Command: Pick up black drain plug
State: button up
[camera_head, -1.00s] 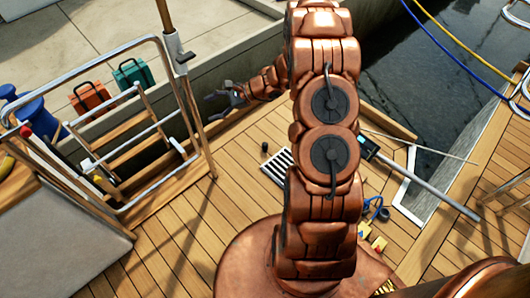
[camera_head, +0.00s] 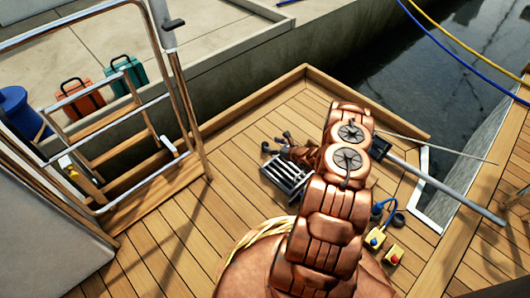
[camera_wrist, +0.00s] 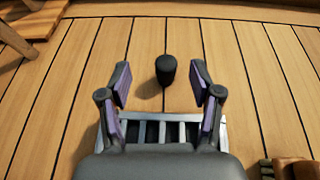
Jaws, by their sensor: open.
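The black drain plug (camera_wrist: 166,70) stands upright on the wooden deck in the wrist view, a short dark cylinder with a rounded top. My gripper (camera_wrist: 160,84) is open, its two purple-padded fingers spread to the left and right of the plug with a gap on each side. Nothing is held. In the head view my gripper (camera_head: 276,142) is low over the deck beside the slatted drain grate (camera_head: 287,174). There I cannot clearly tell the plug from the dark fingers.
The grate also shows below the plug in the wrist view (camera_wrist: 172,132). A metal-railed ladder (camera_head: 120,130) stands at left. The planks around the plug are clear.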

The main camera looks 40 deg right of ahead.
aim_at(265, 145)
jog(key=f, duration=0.2)
jog(key=s+d, duration=0.1)
jog(key=shift+f+m+h, duration=0.4)
jog(key=shift+w+d+f+b, duration=0.1)
jog(key=shift+w+f+b, duration=0.1)
jog(key=shift+b, duration=0.1)
jog(key=shift+b+x, duration=0.5)
jog(key=shift+x, duration=0.6)
jog(key=b+x, duration=0.1)
jog(key=x, duration=0.1)
jog(key=b+x, duration=0.1)
jog(key=shift+a+f+b, duration=0.15)
jog(key=shift+a+b, duration=0.15)
jog(key=shift+b, duration=0.05)
jog(key=shift+b+x, duration=0.4)
jog(key=shift+x, duration=0.6)
grip_shut()
jog(key=shift+r, duration=0.2)
